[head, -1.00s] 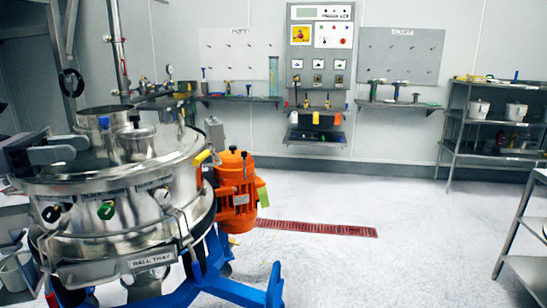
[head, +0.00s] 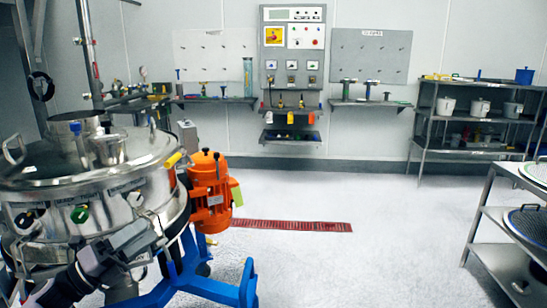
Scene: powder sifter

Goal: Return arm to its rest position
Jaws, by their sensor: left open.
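My left gripper (head: 138,245) is low at the left, in front of the side of the steel powder sifter (head: 95,190). It is open and I see nothing between its fingers. My arm behind it runs down to the bottom left corner. The gripper hides part of the sifter's lower body; whether it touches the sifter I cannot tell. My right gripper is not in view.
An orange motor (head: 208,190) and a blue wheeled base (head: 195,285) stick out to the sifter's right. A steel rack (head: 500,235) with round sieves stands at the right edge. A shelf unit (head: 470,120) with buckets stands behind.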

